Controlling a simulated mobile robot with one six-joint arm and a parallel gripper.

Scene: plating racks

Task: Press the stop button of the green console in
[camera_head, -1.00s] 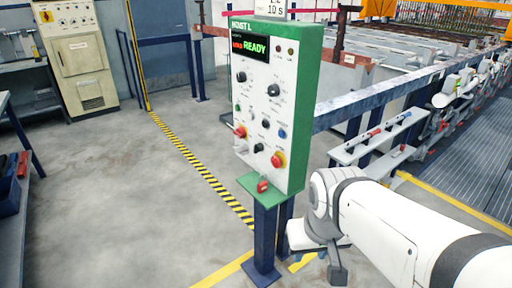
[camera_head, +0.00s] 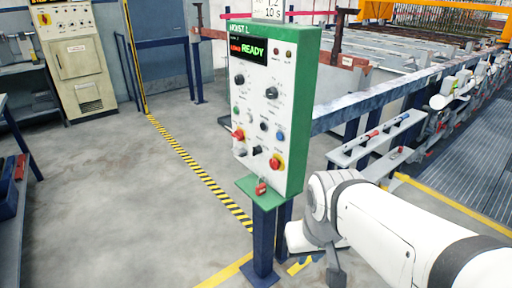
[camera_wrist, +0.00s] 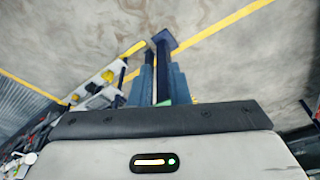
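The green console (camera_head: 297,150) stands on dark blue posts in the middle of the head view, with a white panel facing left of my arm. Its display (camera_head: 248,48) shows green "READY" beside smaller red text. A smaller red control (camera_head: 238,135) is at the left, and a blue button (camera_head: 280,135) at the right. I cannot read which is labelled stop. My gripper (camera_head: 335,272) hangs low to the right of the posts, apart from the panel.
A rail and white shelf (camera_head: 375,140) stand behind my arm at right. A beige cabinet (camera_head: 82,75) is at the back left. The floor left of the console is clear.

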